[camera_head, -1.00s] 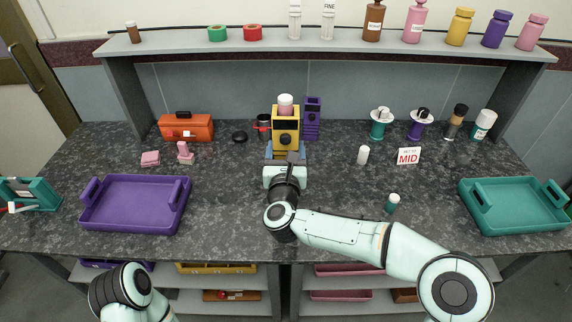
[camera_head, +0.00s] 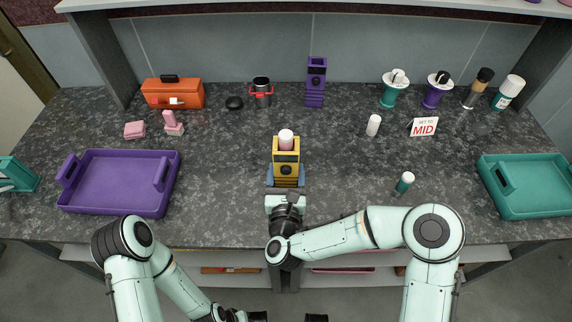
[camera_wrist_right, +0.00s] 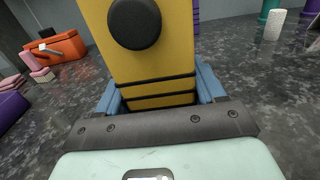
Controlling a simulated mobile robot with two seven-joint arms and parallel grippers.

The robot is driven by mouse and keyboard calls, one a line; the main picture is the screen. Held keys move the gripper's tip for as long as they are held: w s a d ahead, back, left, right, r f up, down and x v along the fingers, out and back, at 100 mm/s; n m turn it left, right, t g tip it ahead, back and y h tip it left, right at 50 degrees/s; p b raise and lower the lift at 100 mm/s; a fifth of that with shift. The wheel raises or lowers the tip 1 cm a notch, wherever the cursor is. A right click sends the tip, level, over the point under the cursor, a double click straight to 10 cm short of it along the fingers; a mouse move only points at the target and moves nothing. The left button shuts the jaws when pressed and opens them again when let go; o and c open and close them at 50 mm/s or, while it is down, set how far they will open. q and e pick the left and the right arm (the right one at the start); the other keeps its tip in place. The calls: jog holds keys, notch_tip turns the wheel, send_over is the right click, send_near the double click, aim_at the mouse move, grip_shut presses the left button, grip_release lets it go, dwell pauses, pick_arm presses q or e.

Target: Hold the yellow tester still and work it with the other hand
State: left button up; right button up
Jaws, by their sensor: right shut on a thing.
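The yellow tester (camera_head: 286,154) stands upright on the dark counter, near the front edge. It has a black round knob on its front face, and the knob's setting cannot be read. A pink bottle with a white cap (camera_head: 286,141) stands in its top. My right gripper (camera_head: 286,182) comes from the front and is shut on the tester's lower part, a blue finger on each side. The right wrist view shows the yellow front (camera_wrist_right: 150,60) and knob close up. A sign (camera_head: 424,127) reads "SET TO MID".
A purple tester (camera_head: 315,85) and a black mug with red (camera_head: 262,92) stand behind. A purple tray (camera_head: 118,184) lies left, a teal tray (camera_head: 530,187) right. A small teal bottle (camera_head: 404,182) and a white one (camera_head: 373,125) stand right. Counter around the tester is clear.

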pick_arm(q)
jog(key=shift+w+f, duration=0.1)
jog(key=shift+f, duration=0.1)
jog(key=shift+f+b, duration=0.45)
jog(key=shift+b, duration=0.1)
dwell(1.0)
grip_shut()
jog(key=shift+d, duration=0.15)
dwell(1.5)
